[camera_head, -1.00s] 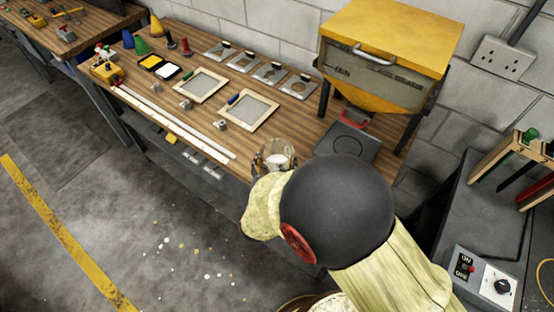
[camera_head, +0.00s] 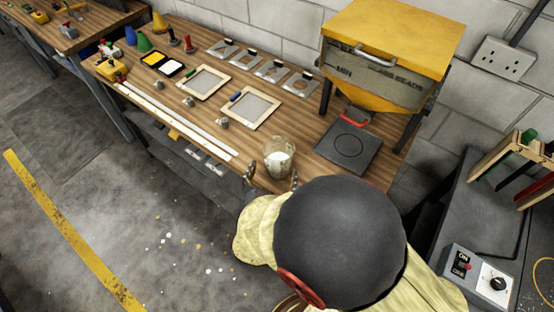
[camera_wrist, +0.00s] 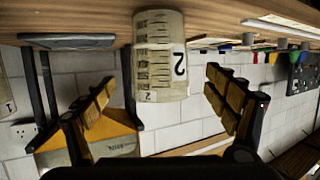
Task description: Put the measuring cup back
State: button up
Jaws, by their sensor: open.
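The measuring cup (camera_head: 278,157) is a clear beaker with white contents. It stands upright on the wooden workbench near its front edge, left of a dark square plate (camera_head: 348,146). In the wrist view the cup (camera_wrist: 160,55) appears upside down with scale marks and a "2", centred beyond the fingers. My gripper (camera_wrist: 158,95) is open, its two padded fingers spread either side of the cup's line and apart from it. In the head view my gripper (camera_head: 271,180) is just in front of the cup, its fingers partly hidden by my arm.
A yellow-lidded hopper (camera_head: 385,55) with a red handle stands behind the dark plate. Framed screens (camera_head: 252,108), metal stencils (camera_head: 270,70), small weights and long white strips (camera_head: 180,120) lie left on the bench. A dark cabinet with a control box (camera_head: 478,275) is at right.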

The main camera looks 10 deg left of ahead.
jog(key=v, duration=0.4)
jog(key=shift+s+r, duration=0.1)
jog(key=shift+s, duration=0.25)
jog(key=w+a+r+g+y, duration=0.1)
jog(key=w+r+g+y, duration=0.25)
jog(key=w+r, duration=0.4)
jog(key=d+r+g+y, duration=0.2)
jog(key=d+r, duration=0.4)
jog(key=r, duration=0.3)
jog(key=s+d+r+g+h, duration=0.1)
jog(key=s+d+r+h, duration=0.1)
jog(key=s+d, duration=0.6)
jog(key=s+d+r+g+h, duration=0.2)
jog(key=s+d, duration=0.7)
jog(key=d, duration=0.9)
jog(key=shift+r+h, duration=0.7)
jog(key=shift+h, duration=0.15)
